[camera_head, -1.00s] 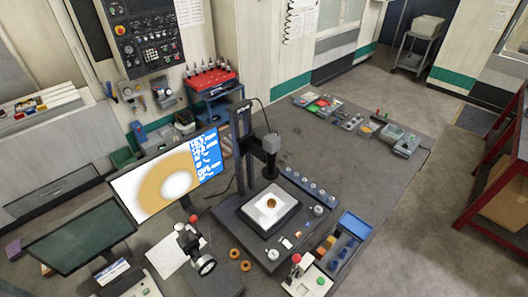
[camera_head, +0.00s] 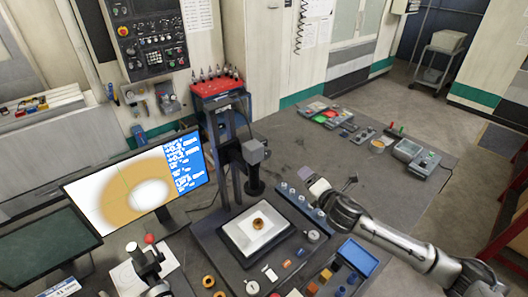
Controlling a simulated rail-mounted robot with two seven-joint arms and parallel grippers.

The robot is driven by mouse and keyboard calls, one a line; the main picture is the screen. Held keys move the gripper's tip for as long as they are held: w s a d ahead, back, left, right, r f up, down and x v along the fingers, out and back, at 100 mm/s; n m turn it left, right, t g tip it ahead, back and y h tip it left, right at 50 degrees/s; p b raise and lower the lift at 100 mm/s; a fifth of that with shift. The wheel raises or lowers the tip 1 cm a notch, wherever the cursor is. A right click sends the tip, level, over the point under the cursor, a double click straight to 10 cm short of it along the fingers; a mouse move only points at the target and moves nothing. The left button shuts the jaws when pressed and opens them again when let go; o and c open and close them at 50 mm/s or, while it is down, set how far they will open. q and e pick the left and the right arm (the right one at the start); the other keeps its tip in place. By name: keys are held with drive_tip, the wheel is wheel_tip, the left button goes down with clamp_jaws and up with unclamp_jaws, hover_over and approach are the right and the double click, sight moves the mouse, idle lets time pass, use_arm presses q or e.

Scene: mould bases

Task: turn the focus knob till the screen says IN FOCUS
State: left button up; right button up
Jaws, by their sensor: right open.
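The screen (camera_head: 130,190) at left shows a tan ring with a pale centre and a blue text panel (camera_head: 184,165). Its words are too small to read. The measuring stand has a dark column with a camera head (camera_head: 254,152) above a pale stage (camera_head: 240,245) bearing a small brown ring part (camera_head: 258,224). A round silver knob (camera_head: 313,236) sits right of the stage, and another (camera_head: 252,287) at its front. I cannot tell which is the focus knob. My right gripper (camera_head: 326,178) is open and empty, above the table right of the stand, apart from both knobs.
A blue tray (camera_head: 357,257) and small coloured blocks lie right of the stand. Brass-coloured rings (camera_head: 208,281) and a red-balled device (camera_head: 149,239) are at front left. A red tool rack (camera_head: 216,86) stands behind. The table's back right holds several instruments (camera_head: 408,150).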

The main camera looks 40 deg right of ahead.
sight(267, 155)
drive_tip(key=w+a+n+t+y+p, duration=0.1)
drive_tip(key=w+n, duration=0.3)
drive_tip(key=w+a+r+n+y+p, duration=0.1)
drive_tip(key=w+a+n+y, duration=0.1)
drive_tip(key=w+n, duration=0.3)
drive_tip(key=w+a+r+n+t+y+p, duration=0.1)
drive_tip(key=w+n+y, duration=0.1)
drive_tip(key=w+n, duration=0.2)
drive_tip(key=shift+w+a+r+n+t, duration=0.15)
drive_tip(key=shift+w+a+n+t, duration=0.15)
drive_tip(key=shift+w+n, duration=0.15)
use_arm(q)
drive_tip(key=shift+s+r, duration=0.1)
drive_tip(key=shift+r, duration=1.4)
use_arm(e)
drive_tip(key=shift+w, duration=0.65)
